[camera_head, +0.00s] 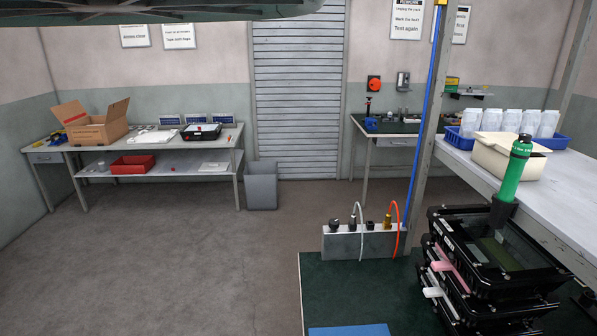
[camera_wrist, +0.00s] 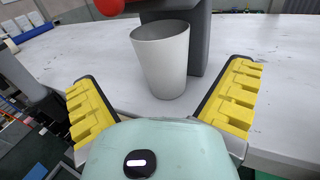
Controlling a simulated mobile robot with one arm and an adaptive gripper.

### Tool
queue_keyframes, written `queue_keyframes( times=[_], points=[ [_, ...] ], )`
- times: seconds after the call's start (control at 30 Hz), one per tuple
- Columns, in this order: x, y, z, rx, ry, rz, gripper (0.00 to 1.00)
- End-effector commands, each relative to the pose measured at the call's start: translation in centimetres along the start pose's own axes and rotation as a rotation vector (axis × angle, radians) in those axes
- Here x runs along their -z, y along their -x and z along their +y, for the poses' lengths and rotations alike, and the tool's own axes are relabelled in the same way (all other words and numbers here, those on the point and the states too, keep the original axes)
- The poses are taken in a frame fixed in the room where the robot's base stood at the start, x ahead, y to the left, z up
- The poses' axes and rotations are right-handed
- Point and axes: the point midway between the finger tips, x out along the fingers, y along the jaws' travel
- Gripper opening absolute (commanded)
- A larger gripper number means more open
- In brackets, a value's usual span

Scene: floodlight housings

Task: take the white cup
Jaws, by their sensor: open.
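The white cup (camera_wrist: 162,62) stands upright on a pale grey worktop (camera_wrist: 270,100) in the wrist view, its open mouth upward. My gripper (camera_wrist: 162,75) is open, its two yellow-padded fingers spread wide to the left and right of the picture. The cup appears between and beyond the fingertips, and neither finger visibly touches it. I cannot make out this cup in the head view, and my gripper is not clearly seen there.
A dark grey upright body (camera_wrist: 197,40) stands right behind the cup, with a red ball-like part (camera_wrist: 109,6) at upper left. The worktop's front edge runs below the cup.

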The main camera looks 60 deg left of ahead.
Motion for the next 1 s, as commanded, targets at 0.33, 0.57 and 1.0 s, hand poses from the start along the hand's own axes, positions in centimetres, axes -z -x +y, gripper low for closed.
queue_keyframes(
  times=[0.33,0.57,1.0],
  points=[
    [-0.4,-2.6,0.0,-0.001,-0.002,-0.002,1.0],
    [-0.7,-5.1,-0.1,-0.004,-0.006,-0.001,1.0],
    [0.1,-7.1,-0.1,-0.002,-0.001,0.002,1.0]
  ],
)
